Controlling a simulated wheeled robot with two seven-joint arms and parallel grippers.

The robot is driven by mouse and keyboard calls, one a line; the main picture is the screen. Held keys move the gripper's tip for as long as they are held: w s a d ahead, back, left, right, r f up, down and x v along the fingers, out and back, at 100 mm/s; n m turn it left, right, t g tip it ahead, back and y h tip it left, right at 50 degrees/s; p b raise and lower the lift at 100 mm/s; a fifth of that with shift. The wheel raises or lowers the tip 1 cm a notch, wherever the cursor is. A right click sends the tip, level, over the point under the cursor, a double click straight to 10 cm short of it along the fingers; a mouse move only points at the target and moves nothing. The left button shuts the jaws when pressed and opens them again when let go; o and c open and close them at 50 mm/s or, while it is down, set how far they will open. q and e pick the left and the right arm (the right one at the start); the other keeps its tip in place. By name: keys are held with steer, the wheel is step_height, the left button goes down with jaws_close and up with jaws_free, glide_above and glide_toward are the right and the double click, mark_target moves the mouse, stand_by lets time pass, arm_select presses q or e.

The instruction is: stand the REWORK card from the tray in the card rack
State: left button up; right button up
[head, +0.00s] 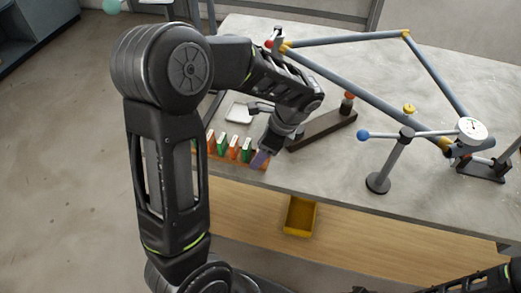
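The card rack (229,158) is a low brown strip at the table's near left edge. It holds several upright cards, among them a green card (246,150) and an orange card (234,150). A purple card (260,159) stands slightly tilted at the rack's right end, directly under my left gripper (264,151). The fingertips meet or overlap the top of this card; whether they grip it is too small to tell. Its lettering is unreadable. The white tray (238,112) behind the rack looks empty where visible.
A dark wooden block (324,130) with a red-topped bottle (347,101) lies right of the gripper. A blue-grey tube frame (350,82), a post stand (378,181) and a dial gauge (472,130) occupy the right. A yellow bin (299,216) sits below the table edge.

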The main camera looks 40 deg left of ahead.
arm_select(q)
steer(key=v, duration=0.7)
steer(key=shift+d+r, duration=0.2)
steer(key=shift+r, duration=0.15)
stand_by(0.5)
